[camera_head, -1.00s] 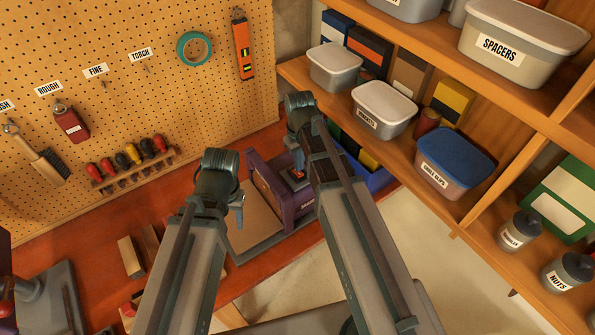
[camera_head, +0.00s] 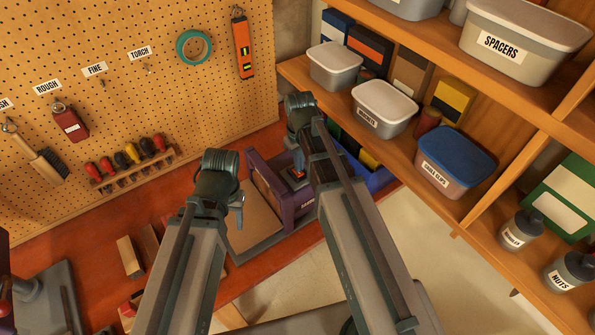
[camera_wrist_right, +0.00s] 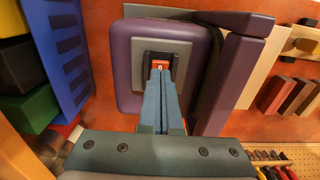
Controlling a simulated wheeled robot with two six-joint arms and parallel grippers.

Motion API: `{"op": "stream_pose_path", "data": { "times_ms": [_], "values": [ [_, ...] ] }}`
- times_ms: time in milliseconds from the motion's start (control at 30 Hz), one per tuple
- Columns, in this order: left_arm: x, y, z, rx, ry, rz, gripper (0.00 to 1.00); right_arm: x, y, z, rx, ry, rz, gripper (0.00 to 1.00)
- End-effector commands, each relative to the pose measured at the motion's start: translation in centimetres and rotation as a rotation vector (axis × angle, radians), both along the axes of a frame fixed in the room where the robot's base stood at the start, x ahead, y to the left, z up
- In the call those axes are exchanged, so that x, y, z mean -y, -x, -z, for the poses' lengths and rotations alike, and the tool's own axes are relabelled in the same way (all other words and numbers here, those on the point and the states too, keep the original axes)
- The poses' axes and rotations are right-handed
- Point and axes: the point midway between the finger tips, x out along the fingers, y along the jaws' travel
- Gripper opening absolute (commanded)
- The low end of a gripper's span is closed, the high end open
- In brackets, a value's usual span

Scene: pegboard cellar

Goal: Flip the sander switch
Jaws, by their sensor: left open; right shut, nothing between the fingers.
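The sander (camera_head: 297,208) is a purple machine on the red-brown bench, partly hidden behind my right arm. Its grey switch plate also shows in the right wrist view (camera_wrist_right: 144,68), with a small red switch (camera_wrist_right: 160,64) bearing a white mark. My right gripper (camera_wrist_right: 161,72) is shut and empty, its fingertips right at the lower edge of the red switch. I cannot tell whether they touch it. In the head view my right gripper (camera_head: 298,168) points down at the sander's face. My left gripper (camera_head: 238,222) is open and empty, left of the sander above its grey base.
A blue bin (camera_head: 372,180) stands close to the right of the sander. Shelves with tubs such as the blue-lidded one (camera_head: 455,160) are on the right. Wooden blocks (camera_head: 130,257) lie on the bench at left. A pegboard (camera_head: 120,60) with tools stands behind.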

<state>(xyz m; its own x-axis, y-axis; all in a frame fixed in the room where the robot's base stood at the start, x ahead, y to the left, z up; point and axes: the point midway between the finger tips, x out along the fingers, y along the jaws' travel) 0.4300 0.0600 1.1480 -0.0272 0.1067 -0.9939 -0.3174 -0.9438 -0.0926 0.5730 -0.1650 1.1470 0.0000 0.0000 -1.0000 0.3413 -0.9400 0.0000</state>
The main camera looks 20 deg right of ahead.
Motion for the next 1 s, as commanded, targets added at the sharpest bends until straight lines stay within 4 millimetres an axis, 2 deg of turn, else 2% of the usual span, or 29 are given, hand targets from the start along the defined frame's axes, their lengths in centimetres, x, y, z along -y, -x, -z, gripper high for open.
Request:
{"op": "stream_pose_path", "data": {
  "times_ms": [1000],
  "values": [
    [0.0, 0.0, 1.5, 0.000, 0.000, 0.000, 0.50, 0.0, 0.0, 1.5, 0.000, 0.000, 0.000, 0.00]
  ]
}}
